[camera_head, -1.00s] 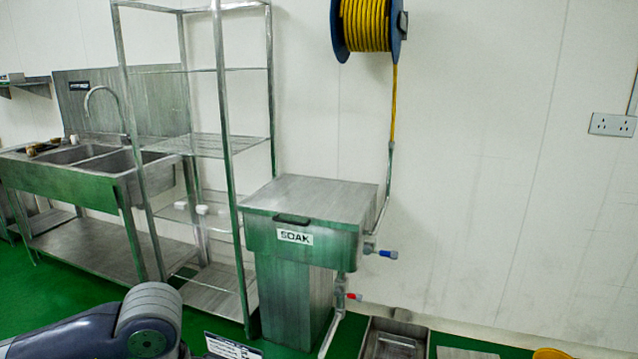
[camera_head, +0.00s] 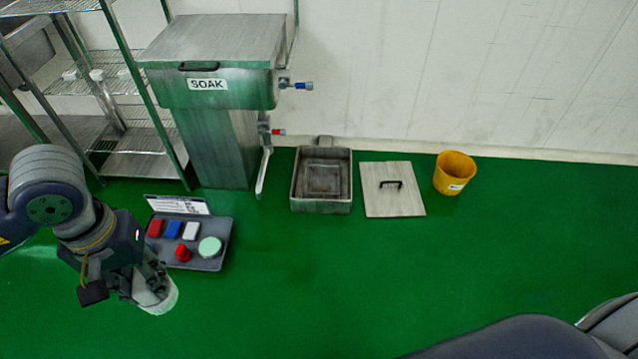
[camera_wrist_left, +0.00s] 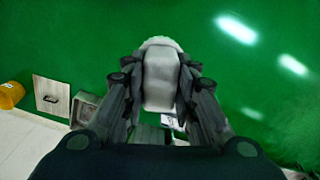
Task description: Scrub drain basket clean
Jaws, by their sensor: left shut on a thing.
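My left gripper (camera_head: 150,280) is shut on a grey scrub brush (camera_head: 160,299) with pale bristles, held in front of the control tray. In the left wrist view the brush (camera_wrist_left: 160,75) sits between the two fingers, bristles pointing away. An open metal drain box (camera_head: 322,206) stands on the floor by the wall, well to the right of the gripper. Its inside looks brownish and dirty. I cannot tell a separate drain basket in it. The box shows small in the left wrist view (camera_wrist_left: 84,110). My right gripper is not in view.
A flat lid (camera_head: 392,205) with a black handle lies right of the box, then a yellow bucket (camera_head: 454,174). The SOAK tank (camera_head: 225,135) and wire rack (camera_head: 120,168) stand at back left. A grey tray (camera_head: 210,263) holds several coloured items. The middle green floor is clear.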

